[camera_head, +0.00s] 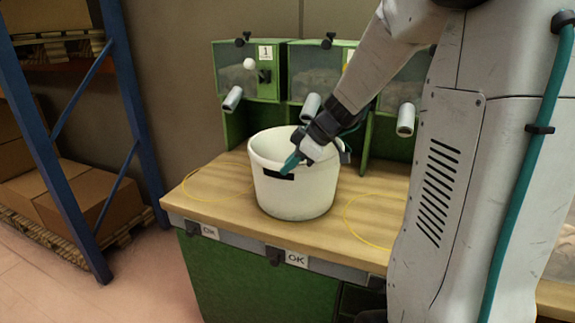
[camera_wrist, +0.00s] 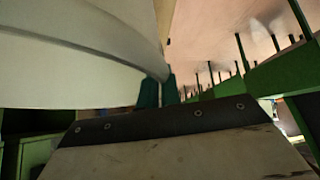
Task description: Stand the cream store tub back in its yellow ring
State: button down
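The cream tub (camera_head: 295,198) is upright over the wooden bench top, between two thin yellow rings. One yellow ring (camera_head: 190,195) lies at the left, the other (camera_head: 349,226) at the right, partly hidden by my arm. I cannot tell whether the tub's base touches the wood. My gripper (camera_head: 288,166) reaches over the tub from the right, its teal finger against the front wall by a dark slot. In the wrist view the teal fingers (camera_wrist: 160,92) are close together on the edge of the tub (camera_wrist: 70,75), apparently shut on its wall.
Green bins (camera_head: 247,80) with grey spouts (camera_head: 232,98) stand along the back of the bench (camera_head: 240,225). A blue rack (camera_head: 65,185) with cardboard boxes (camera_head: 85,195) stands at the left. The wood inside the left ring is bare.

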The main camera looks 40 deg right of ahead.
jog(key=c, duration=1.6)
grip_release()
jog(key=shift+r, duration=0.1)
jog(key=v, duration=1.1)
jog(key=s+a+m+g+h, duration=0.1)
jog(key=s+a+m+g, duration=0.2)
jog(key=s+a, duration=0.7)
jog(key=s+a+f+m+h, duration=0.2)
jog(key=s+a+m, duration=0.1)
jog(key=s, duration=0.2)
jog(key=s+a+f+m+g+h, duration=0.1)
jog(key=s+a+f+m+h, duration=0.1)
jog(key=s, duration=0.4)
jog(key=shift+s+a+f+m, duration=0.35)
jog(key=shift+a+f+m, duration=0.1)
jog(key=shift+a+m, duration=0.6)
